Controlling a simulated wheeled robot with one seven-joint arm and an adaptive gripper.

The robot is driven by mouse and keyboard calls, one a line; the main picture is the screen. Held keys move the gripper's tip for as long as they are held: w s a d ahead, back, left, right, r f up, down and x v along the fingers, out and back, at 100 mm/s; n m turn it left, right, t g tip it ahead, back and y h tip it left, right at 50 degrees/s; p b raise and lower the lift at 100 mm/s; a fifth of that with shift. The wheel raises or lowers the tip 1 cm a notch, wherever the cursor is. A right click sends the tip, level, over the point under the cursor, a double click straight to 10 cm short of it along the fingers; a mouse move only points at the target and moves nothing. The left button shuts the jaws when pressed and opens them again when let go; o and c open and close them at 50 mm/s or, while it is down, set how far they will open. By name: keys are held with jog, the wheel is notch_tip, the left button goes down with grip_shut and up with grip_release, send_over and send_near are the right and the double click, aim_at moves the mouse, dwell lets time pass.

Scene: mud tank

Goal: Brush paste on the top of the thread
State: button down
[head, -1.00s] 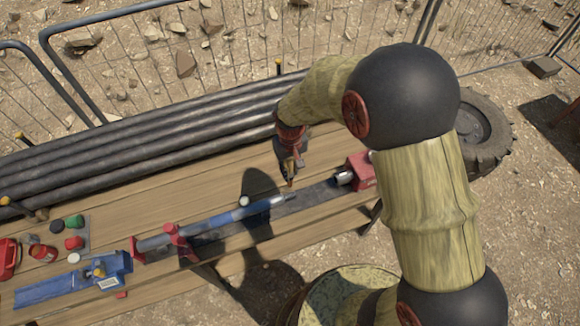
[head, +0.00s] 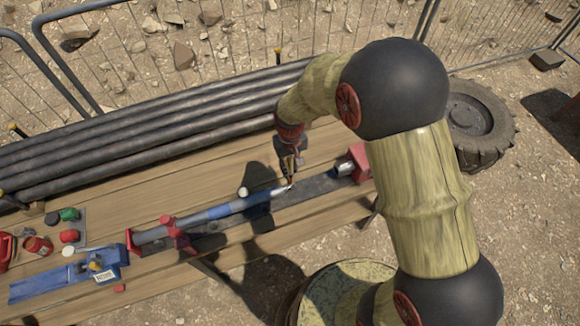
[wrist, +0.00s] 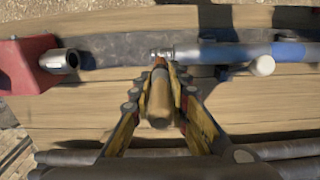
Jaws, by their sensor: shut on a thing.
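My gripper (wrist: 160,82) is shut on a brush with a light wooden handle (wrist: 160,105). In the head view my gripper (head: 289,170) points down over the right end of the long grey and blue rod (head: 222,210). The rod's narrow pale thread (wrist: 160,53) is at this end. The brush tip (wrist: 160,63) overlaps the thread's near edge in the wrist view. I cannot tell whether it touches or hovers just above. Paste on the thread is too small to make out.
A red clamp (head: 172,234) holds the rod. A red block with a metal socket (head: 357,163) stands right of the thread. A small white round thing (head: 243,191) is beside the rod. Black pipes (head: 140,135) line the back. Jars and a blue tool (head: 70,276) are left.

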jog(key=shift+f+b, duration=0.65)
jog(key=shift+f, duration=0.4)
dwell(0.4)
